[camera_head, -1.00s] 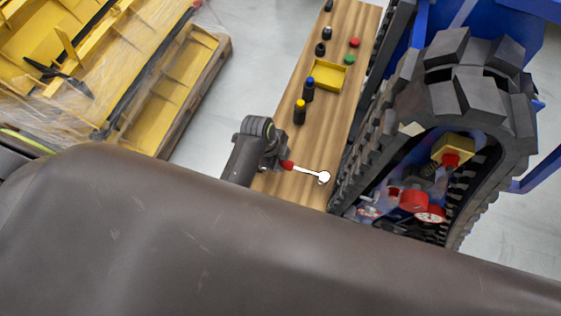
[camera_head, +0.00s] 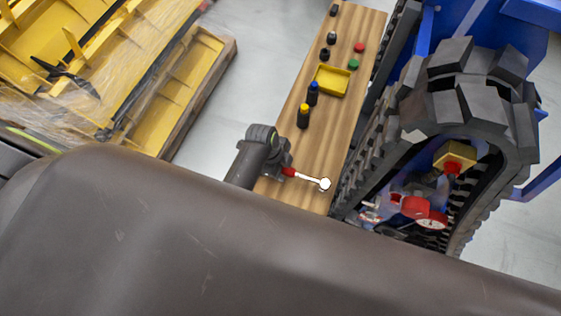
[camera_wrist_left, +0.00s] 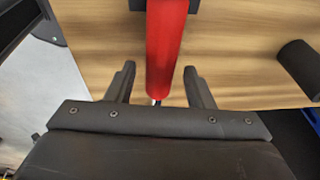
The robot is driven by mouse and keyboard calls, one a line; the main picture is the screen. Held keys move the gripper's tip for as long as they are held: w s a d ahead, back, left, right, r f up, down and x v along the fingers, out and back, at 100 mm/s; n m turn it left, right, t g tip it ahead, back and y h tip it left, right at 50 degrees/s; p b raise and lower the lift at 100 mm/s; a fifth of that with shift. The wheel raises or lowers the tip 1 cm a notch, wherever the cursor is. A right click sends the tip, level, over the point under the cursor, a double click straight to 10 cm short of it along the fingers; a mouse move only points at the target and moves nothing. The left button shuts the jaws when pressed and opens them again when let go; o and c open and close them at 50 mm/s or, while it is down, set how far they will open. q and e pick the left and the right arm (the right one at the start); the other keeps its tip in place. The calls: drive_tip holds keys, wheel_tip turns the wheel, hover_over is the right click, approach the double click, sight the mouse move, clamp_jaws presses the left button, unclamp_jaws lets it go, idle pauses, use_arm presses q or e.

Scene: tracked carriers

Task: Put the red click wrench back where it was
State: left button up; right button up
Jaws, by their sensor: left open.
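The red click wrench (camera_head: 309,178) lies at the near end of the wooden bench, its pale shaft and round head pointing right. Its red handle (camera_wrist_left: 166,45) fills the upper middle of the left wrist view. My left gripper (camera_head: 283,168) is at the handle end. In the wrist view my left gripper (camera_wrist_left: 159,72) is open, with one finger on each side of the handle and gaps between. Small black pieces flank the handle at the top of that view; I cannot tell whether they are a holder. My right gripper is not in view.
The wooden bench (camera_head: 318,140) carries a yellow tray (camera_head: 331,80), a yellow-topped bottle (camera_head: 303,117), a blue-topped bottle (camera_head: 313,94) and red and green caps farther back. A large black track (camera_head: 460,95) stands close along the bench's right side. Yellow parts on a pallet lie left.

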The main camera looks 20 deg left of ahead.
use_arm(q)
drive_tip(key=shift+a+r, duration=0.15)
drive_tip(key=shift+r, duration=0.4)
drive_tip(key=b+v, duration=0.1)
drive_tip(key=v, duration=0.9)
drive_tip(key=shift+r, duration=0.35)
drive_tip(key=shift+s+a, duration=0.1)
